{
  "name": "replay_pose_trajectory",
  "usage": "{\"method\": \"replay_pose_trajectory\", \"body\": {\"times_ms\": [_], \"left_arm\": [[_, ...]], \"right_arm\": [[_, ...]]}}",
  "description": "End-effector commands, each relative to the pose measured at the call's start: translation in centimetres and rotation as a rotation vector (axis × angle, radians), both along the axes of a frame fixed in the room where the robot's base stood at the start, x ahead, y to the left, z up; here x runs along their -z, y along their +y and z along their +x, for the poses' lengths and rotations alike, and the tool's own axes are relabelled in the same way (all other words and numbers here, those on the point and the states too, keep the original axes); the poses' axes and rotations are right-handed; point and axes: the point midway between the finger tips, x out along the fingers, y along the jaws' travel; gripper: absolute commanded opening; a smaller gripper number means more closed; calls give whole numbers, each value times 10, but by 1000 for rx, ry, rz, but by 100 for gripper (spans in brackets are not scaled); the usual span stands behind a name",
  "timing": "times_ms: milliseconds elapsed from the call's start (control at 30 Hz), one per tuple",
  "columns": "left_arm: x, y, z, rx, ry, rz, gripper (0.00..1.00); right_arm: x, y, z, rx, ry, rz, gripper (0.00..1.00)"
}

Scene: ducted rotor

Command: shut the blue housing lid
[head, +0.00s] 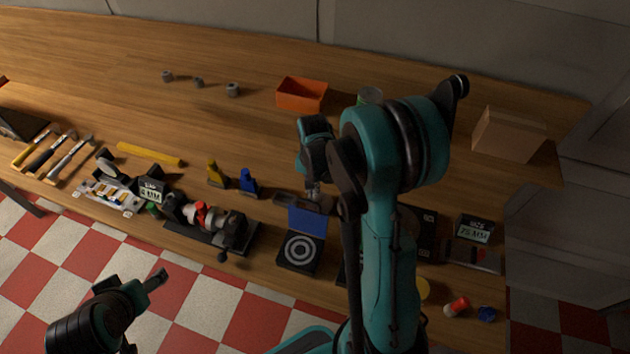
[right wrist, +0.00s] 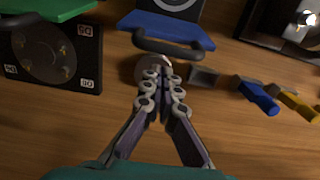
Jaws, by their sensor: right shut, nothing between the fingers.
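The blue housing lid (head: 307,221) stands raised at the back edge of a dark housing (head: 299,250) with a white ring pattern on top. In the right wrist view the lid (right wrist: 165,24) shows a dark bar handle (right wrist: 168,45) along its near edge. My right gripper (head: 313,193) is behind the lid, shut and empty. In the right wrist view its fingertips (right wrist: 160,75) are just short of the handle; contact cannot be told. My left gripper (head: 157,279) is off the table's front edge, over the floor; its fingers are unclear.
Blue (head: 248,182) and yellow (head: 215,173) tools stand left of the lid. A clamped rotor fixture (head: 205,217) is left of the housing. A green lid (right wrist: 45,9) and dark plate (right wrist: 60,55) are close by in the wrist view. An orange bin (head: 302,95) sits farther back.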

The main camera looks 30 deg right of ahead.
Motion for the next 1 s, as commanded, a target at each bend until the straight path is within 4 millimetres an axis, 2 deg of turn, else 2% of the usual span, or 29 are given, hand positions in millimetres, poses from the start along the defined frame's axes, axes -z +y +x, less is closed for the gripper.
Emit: {"method": "replay_pose_trajectory", "body": {"times_ms": [133, 633, 1000], "left_arm": [[-2, 0, 0, 0, 0, 0, 71], [-1, 0, 0, 0, 0, 0, 71], [4, 0, 0, 0, 0, 0, 71]], "right_arm": [[-5, 9, -7, -2, 0, 0, 0], [-6, 11, -9, -1, -5, -5, 0], [-9, 20, -17, -3, -73, -83, 0]]}}
